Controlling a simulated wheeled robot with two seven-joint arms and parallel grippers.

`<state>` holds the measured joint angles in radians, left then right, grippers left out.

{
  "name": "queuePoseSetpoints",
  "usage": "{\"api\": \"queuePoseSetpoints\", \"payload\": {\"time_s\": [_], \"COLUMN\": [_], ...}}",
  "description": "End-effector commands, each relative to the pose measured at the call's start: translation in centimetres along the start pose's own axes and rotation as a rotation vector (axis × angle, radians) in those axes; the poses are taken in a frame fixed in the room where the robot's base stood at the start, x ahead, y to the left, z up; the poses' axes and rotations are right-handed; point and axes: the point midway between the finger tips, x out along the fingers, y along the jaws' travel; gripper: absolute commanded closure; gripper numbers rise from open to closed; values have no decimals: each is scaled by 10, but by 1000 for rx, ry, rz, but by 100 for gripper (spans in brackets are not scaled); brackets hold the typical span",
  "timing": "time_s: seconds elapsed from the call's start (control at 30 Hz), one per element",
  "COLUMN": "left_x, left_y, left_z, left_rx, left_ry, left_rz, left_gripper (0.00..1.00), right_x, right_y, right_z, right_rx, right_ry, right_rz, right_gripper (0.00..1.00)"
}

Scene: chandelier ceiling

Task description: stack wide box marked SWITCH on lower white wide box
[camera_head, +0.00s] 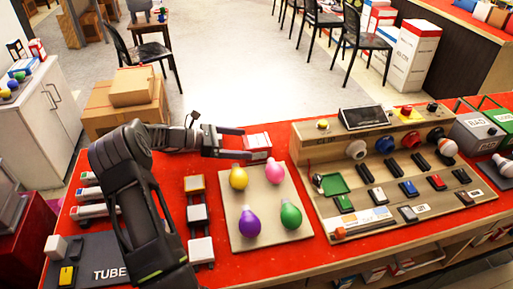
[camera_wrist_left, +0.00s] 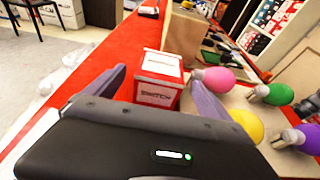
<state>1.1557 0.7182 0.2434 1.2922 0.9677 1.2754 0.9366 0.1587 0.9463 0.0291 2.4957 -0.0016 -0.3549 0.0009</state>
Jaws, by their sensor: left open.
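A red and white box (camera_head: 257,142) sits on the red table top, at the far edge behind the bulb board. In the left wrist view the box (camera_wrist_left: 158,92) shows SWITCH on its near face and a white panel above that. I cannot tell whether this is one box or two stacked. My left gripper (camera_head: 245,143) is open, its fingers apart on either side of the box's near end. No contact with the box can be made out. My right gripper is not in view.
A wooden board (camera_head: 262,235) with several coloured bulbs lies just in front of the box. A wooden rack (camera_head: 320,150) with switches and bulbs stands to the right. Small switch blocks (camera_head: 198,213) stand left of the board. Cardboard boxes (camera_head: 120,105) are beyond the table.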

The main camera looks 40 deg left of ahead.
Motion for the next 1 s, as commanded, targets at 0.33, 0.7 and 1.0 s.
{"api": "queuePoseSetpoints", "payload": {"time_s": [0.33, 0.7, 1.0], "left_x": [7, 48, 59], "left_y": [0, 0, 0], "left_z": [0, 0, -2], "left_rx": [0, -2, 0], "left_ry": [1, -1, 0], "left_rz": [0, -3, 0], "left_gripper": [6, 6, 6], "right_x": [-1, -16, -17], "right_y": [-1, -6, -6], "right_z": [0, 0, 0], "right_rx": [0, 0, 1], "right_ry": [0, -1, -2], "right_rz": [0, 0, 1], "right_gripper": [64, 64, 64]}}
